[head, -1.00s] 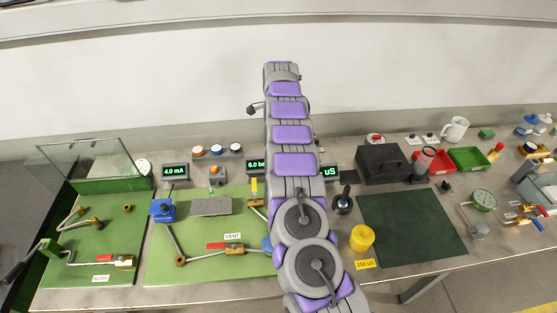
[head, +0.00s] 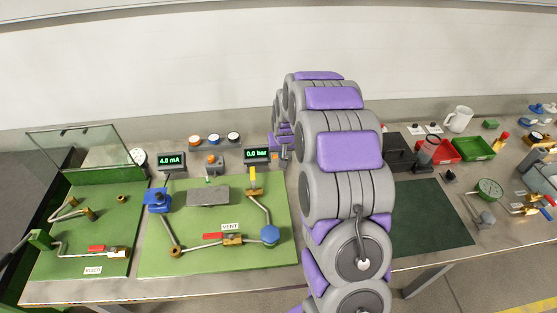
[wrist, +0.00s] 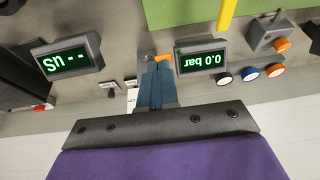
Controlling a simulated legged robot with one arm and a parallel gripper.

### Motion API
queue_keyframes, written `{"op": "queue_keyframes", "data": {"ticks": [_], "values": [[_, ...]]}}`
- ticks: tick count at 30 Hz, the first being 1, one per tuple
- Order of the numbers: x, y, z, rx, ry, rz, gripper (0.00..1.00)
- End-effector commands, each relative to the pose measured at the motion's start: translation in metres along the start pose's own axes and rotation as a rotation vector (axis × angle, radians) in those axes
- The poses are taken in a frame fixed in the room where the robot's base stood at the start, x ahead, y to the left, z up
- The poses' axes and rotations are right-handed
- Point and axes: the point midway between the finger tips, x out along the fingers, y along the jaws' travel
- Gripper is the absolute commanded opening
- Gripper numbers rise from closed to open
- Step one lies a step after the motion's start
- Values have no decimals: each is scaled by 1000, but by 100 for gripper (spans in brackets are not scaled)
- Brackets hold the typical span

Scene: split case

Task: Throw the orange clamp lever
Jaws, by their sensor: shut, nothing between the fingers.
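A small orange piece (wrist: 163,57), which looks like the clamp lever, shows at my fingertips in the wrist view. It sits beside the 0.0 bar display (wrist: 202,58). In the head view the small orange piece (head: 275,156) shows just right of that display (head: 257,156). My gripper (wrist: 155,66) has its blue-grey fingers together and empty, with the tips close to the orange piece. I cannot tell whether they touch. The lever's base is mostly hidden by the fingers. In the head view my arm hides the fingertips.
An orange knob on a grey box (wrist: 272,34) and several round buttons (wrist: 249,73) lie right of the display in the wrist view. A uS display (wrist: 68,60) stands left. A green board (head: 150,268) with valves and pipes fills the bench front in the head view.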

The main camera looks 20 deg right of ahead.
Motion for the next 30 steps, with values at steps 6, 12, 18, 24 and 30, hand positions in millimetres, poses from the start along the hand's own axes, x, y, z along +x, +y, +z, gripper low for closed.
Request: {"op": "queue_keyframes", "data": {"ticks": [6, 12, 18, 24, 30], "values": [[2, 5, 13, -70, 16, 8, 0], [24, 5, 12, -71, 18, 8, 0], [61, 5, 11, -70, 17, 8, 0], [97, 5, 12, -69, 14, 8, 0], [107, 4, -9, -70, 20, 8, 0]]}}
